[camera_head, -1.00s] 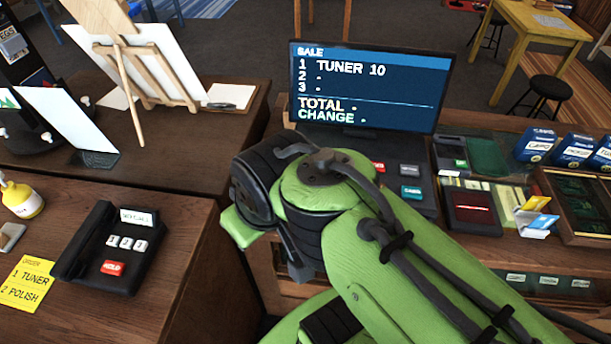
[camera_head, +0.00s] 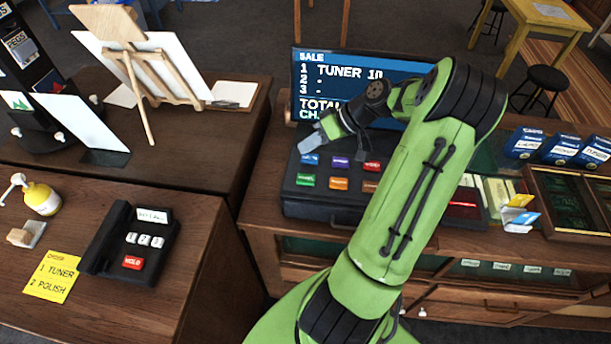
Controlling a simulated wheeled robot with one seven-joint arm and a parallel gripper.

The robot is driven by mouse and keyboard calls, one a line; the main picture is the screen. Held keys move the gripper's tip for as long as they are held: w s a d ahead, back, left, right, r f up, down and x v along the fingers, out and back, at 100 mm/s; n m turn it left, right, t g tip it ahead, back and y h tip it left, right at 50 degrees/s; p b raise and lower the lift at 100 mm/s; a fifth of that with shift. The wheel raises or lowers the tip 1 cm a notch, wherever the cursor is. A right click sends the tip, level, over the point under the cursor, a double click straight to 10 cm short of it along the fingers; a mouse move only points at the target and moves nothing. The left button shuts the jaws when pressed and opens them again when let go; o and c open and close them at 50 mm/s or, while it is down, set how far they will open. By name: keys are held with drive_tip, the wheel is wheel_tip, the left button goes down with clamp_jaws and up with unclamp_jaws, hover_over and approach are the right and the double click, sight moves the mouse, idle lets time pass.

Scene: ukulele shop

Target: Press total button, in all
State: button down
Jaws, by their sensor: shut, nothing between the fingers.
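The cash register (camera_head: 300,207) is a dark slab on the right-hand counter with rows of coloured buttons. I see a blue button (camera_head: 311,159), a purple one (camera_head: 341,161), a red one (camera_head: 372,166), a green one (camera_head: 306,180), an orange one (camera_head: 339,183) and a brownish one (camera_head: 370,186). Their labels are too small to read, so I cannot tell which is total. My arm hides the register's right part. My gripper (camera_head: 308,142) is shut and empty, above the back left of the register, before the screen. The screen (camera_head: 318,75) reads SALE, 1 TUNER 10; its TOTAL and CHANGE lines are partly covered.
A yellow order note (camera_head: 52,276) reads 1 TUNER, 2 POLISH. A black phone-like device (camera_head: 130,245) and a yellow bottle (camera_head: 42,199) are on the left counter. An easel (camera_head: 140,75) stands behind. Blue boxes (camera_head: 562,149) and a wooden case (camera_head: 575,205) are at right.

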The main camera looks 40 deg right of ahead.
sight(310, 178)
drive_tip(key=shift+f, duration=0.1)
wheel_tip(310, 178, down, 9)
drive_tip(key=b, duration=0.7)
drive_tip(key=shift+b, duration=0.35)
idle(1.3)
drive_tip(key=shift+f, duration=0.3)
drive_tip(key=shift+f+b, duration=0.45)
drive_tip(key=shift+b, duration=0.15)
idle(0.4)
drive_tip(key=shift+r+p, duration=0.8)
drive_tip(key=shift+r, duration=0.1)
drive_tip(key=shift+r, duration=0.1)
